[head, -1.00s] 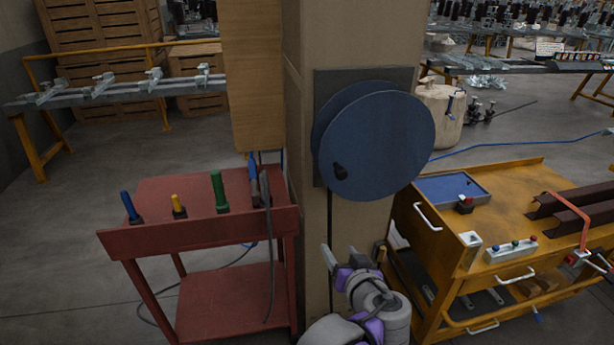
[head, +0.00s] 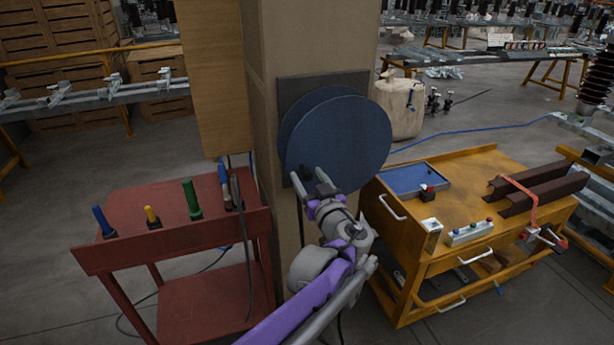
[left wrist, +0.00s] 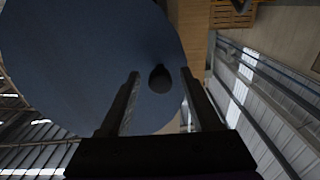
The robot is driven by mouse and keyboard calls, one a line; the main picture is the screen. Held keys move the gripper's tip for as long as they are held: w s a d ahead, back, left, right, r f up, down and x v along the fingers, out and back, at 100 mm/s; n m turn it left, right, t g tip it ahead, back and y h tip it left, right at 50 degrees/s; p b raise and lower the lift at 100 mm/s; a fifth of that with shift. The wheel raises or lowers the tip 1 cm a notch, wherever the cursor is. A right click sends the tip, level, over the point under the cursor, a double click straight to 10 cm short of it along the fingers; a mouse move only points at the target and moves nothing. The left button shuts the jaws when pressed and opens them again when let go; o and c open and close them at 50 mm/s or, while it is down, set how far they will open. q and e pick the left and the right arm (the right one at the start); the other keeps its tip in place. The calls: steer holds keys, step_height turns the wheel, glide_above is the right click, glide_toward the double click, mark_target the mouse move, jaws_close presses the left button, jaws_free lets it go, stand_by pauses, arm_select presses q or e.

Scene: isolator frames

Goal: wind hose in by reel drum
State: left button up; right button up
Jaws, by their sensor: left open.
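The blue reel drum (head: 350,135) is mounted on a dark plate on the pillar. Its black knob (head: 307,172) is on the lower left of its face; in the left wrist view the knob (left wrist: 159,78) shows between the fingers. My left gripper (head: 310,178) is open at the knob, a finger to each side; contact cannot be told. The left wrist view shows the open fingers (left wrist: 160,75) facing the drum (left wrist: 85,60). A blue hose (head: 470,132) runs over the floor right of the drum; its link to the drum is hidden. My right gripper is out of view.
A red cart (head: 175,235) with several coloured handles stands left of the pillar (head: 305,50). A yellow cart (head: 470,195) with a blue tray (head: 415,178) and dark beams (head: 540,190) stands close on the right. A wooden box (head: 215,80) hangs at the pillar's left.

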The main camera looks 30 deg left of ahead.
arm_select(q)
steer(key=shift+w+a, duration=0.35)
steer(key=shift+a, duration=0.1)
jaws_close()
stand_by(1.2)
